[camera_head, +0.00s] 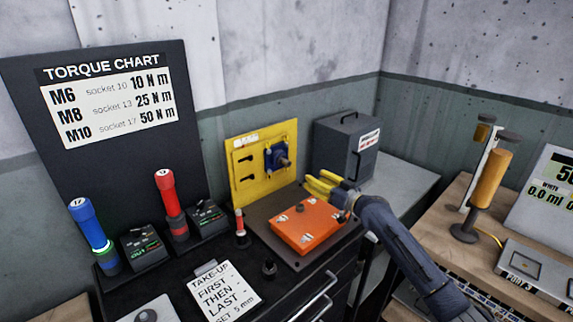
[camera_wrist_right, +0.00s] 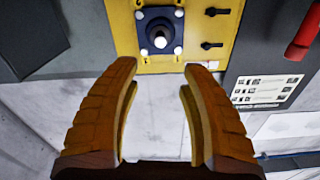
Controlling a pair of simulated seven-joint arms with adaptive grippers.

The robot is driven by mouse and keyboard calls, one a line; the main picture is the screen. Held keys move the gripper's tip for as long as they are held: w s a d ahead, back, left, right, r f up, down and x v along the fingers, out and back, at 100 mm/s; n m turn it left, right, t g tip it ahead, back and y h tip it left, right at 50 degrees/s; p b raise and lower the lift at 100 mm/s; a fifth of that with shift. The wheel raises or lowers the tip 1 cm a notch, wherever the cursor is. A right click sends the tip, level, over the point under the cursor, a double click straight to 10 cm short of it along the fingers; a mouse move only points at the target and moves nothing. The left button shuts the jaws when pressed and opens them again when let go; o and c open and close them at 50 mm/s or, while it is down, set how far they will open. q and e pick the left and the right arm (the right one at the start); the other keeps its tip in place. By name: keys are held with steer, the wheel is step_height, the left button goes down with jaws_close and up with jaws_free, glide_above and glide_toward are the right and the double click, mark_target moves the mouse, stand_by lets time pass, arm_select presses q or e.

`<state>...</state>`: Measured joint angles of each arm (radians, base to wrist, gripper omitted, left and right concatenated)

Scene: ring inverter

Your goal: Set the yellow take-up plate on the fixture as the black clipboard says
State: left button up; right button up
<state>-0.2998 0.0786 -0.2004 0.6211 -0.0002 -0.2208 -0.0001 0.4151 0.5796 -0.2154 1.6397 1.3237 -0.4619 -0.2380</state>
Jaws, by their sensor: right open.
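The yellow take-up plate (camera_head: 246,193) stands upright at the back of the bench in the head view. A blue square unit with a round shaft end (camera_head: 279,158) is on its right half, with two dark slotted shapes to its left. My right gripper (camera_head: 322,184) is just right of and in front of the plate, open and empty. In the right wrist view, its fingers (camera_wrist_right: 160,70) are apart, with the plate (camera_wrist_right: 208,45) and blue unit (camera_wrist_right: 160,30) beyond them. A white sheet on the black clipboard (camera_head: 223,291) reads "TAKE-UP FIRST THEN LAST" and "5 mm", partly cut off.
An orange plate (camera_head: 308,228) lies on a dark base under my right arm. Blue (camera_head: 90,232) and red (camera_head: 170,205) drivers stand at left below a torque chart (camera_head: 110,100). A grey box (camera_head: 345,143) stands behind right. A small red-tipped tool (camera_head: 240,228) stands by the base.

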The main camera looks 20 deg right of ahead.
mark_target(289, 164)
steer(key=x, duration=1.5)
steer(key=shift+w+a, duration=0.1)
jaws_close()
